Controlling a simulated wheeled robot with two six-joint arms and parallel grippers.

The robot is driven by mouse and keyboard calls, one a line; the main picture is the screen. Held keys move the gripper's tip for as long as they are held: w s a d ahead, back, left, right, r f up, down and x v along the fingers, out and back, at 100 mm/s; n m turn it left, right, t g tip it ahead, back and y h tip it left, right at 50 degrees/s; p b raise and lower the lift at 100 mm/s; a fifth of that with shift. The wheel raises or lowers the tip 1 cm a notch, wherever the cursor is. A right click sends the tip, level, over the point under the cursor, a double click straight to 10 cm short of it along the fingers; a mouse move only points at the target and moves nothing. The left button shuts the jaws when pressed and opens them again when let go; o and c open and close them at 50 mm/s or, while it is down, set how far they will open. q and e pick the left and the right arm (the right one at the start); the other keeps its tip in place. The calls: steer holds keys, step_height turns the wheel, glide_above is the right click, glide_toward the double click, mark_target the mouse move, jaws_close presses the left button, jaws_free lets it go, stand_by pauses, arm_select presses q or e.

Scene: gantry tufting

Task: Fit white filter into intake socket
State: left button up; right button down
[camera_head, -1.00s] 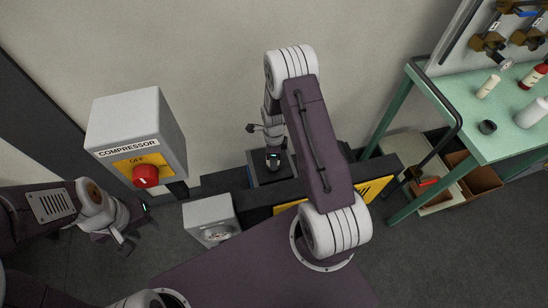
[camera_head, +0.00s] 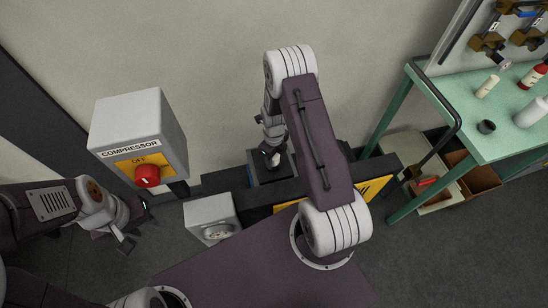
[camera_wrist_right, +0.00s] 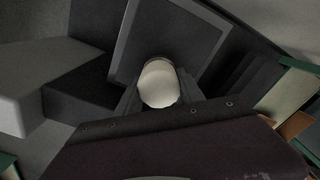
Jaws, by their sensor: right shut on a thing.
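The white filter (camera_wrist_right: 159,84) shows as a pale rounded end between the dark fingers of my right gripper (camera_wrist_right: 160,98) in the right wrist view. The gripper is shut on it. In the head view my right gripper (camera_head: 273,157) hangs over a dark square box (camera_head: 256,170) by the wall. In the wrist view the box's grey-rimmed face (camera_wrist_right: 124,42) lies just beyond the filter. The socket opening is hidden, so I cannot tell whether the filter is inside it. My left gripper (camera_head: 124,240) is low at the left, away from the box; its jaw gap is unclear.
A grey compressor box (camera_head: 125,122) with a red button (camera_head: 147,176) stands at the left. A small light grey box (camera_head: 208,212) sits left of the dark machine. A green bench (camera_head: 500,140) with bottles stands at the right, with brown bins (camera_head: 477,180) below.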

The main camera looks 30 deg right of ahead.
steer(key=m, duration=0.2)
steer(key=shift+m, duration=0.3)
steer(key=c, duration=0.6)
jaws_free()
steer(key=shift+c, duration=0.2)
steer(key=shift+r, duration=0.1)
step_height(320, 180, up, 9)
steer(key=shift+f, duration=0.1)
